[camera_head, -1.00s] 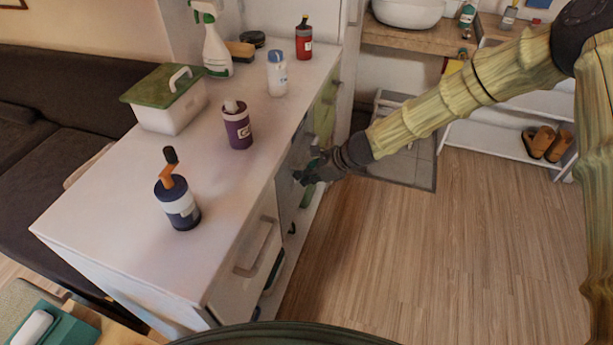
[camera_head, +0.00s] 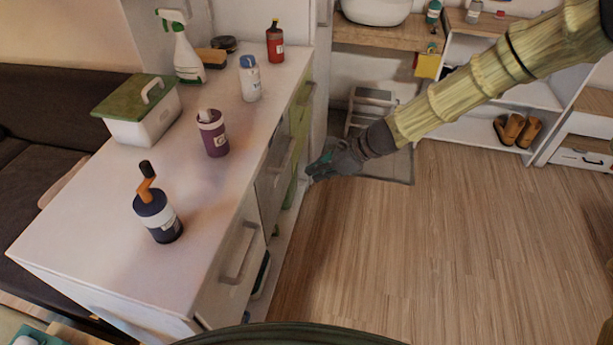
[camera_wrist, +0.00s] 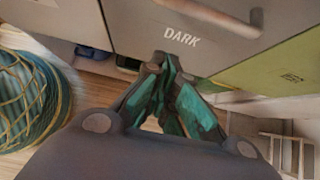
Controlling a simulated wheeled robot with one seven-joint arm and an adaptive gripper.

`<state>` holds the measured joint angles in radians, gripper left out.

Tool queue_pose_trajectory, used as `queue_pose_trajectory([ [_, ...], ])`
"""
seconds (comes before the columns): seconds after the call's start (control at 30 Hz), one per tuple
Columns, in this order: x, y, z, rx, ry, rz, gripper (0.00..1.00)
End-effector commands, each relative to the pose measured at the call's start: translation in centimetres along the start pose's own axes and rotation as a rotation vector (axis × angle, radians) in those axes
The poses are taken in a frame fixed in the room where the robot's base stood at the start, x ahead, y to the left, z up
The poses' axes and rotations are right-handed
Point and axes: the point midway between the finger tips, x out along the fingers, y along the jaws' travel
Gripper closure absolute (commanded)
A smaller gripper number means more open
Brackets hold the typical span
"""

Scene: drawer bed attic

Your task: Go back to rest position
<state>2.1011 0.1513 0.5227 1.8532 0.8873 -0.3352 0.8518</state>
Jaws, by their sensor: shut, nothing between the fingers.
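My gripper (camera_head: 318,168) is at the front side of the white cabinet (camera_head: 70,225), near its drawer fronts, below the top surface. In the wrist view my gripper (camera_wrist: 170,85) has its green-lined fingers together with nothing between them. Just beyond the fingertips is a grey drawer front (camera_wrist: 190,38) marked "DARK", with a handle (camera_wrist: 215,14) above. I cannot tell whether the fingertips touch it. A green drawer front (camera_wrist: 275,65) is to its right.
Bottles stand on the cabinet: a dark pump bottle (camera_head: 160,218), a purple one (camera_head: 213,135), a white one (camera_head: 250,80), a red one (camera_head: 275,45) and a spray bottle (camera_head: 187,58). A lidded box (camera_head: 143,120) is at left. Wooden floor (camera_head: 440,260) at right is clear.

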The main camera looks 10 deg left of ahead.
Motion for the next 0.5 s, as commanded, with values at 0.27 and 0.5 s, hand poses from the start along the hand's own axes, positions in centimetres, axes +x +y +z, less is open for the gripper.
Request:
queue_pose_trajectory([
  [0.27,-1.9,0.0,0.0,-0.001,0.0,0.0,1.0],
  [0.5,-1.7,0.5,-1.0,-0.012,0.019,0.004,1.0],
])
